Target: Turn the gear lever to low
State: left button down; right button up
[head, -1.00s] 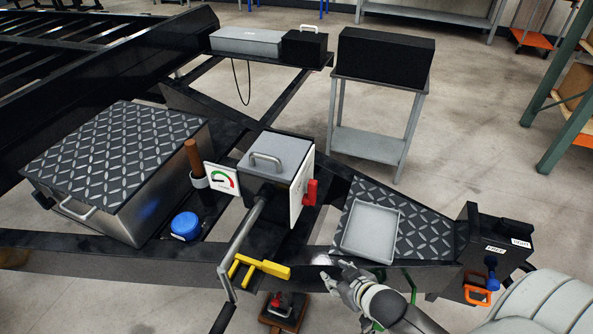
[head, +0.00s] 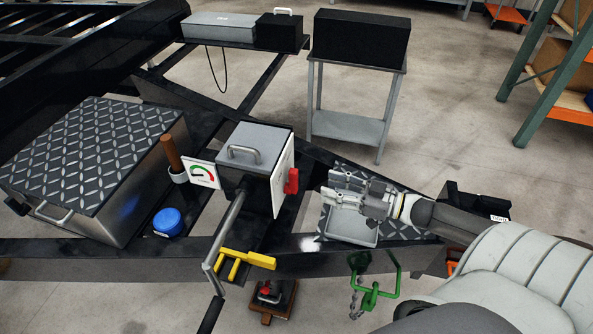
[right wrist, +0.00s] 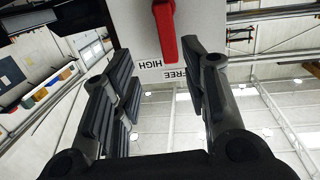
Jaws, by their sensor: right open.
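The red gear lever (head: 291,181) is on the white side plate (head: 281,178) of the grey-lidded winch box (head: 250,165), in the middle of the head view. In the right wrist view the red lever (right wrist: 165,28) shows between the fingers, beyond their tips. The plate there bears the words HIGH and FREE, upside down; no other label can be read. My right gripper (head: 345,190) is open and empty, to the right of the lever and apart from it, above the grey tray. In the right wrist view its fingers (right wrist: 160,85) are spread. My left gripper is not in view.
A grey tray (head: 350,236) lies on the tread plate below my right gripper. The winch crank (head: 225,235) and a yellow handle (head: 246,259) are in front of the box. A green hook piece (head: 372,298) hangs at the front beam. A blue cap (head: 168,222) is at left.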

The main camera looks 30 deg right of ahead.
aim_at(297, 173)
jog(key=w+a, duration=0.2)
jog(key=w+a+r+n+y+p, duration=0.1)
jog(key=w+a, duration=0.1)
jog(key=w, duration=0.1)
jog(key=w+a+r+y, duration=0.1)
jog(key=w+a, duration=0.1)
jog(key=shift+w+r+g+p, duration=0.2)
jog(key=shift+r+g+p, duration=0.05)
jog(key=shift+g+p, duration=0.15)
jog(key=shift+c, duration=0.3)
grip_shut()
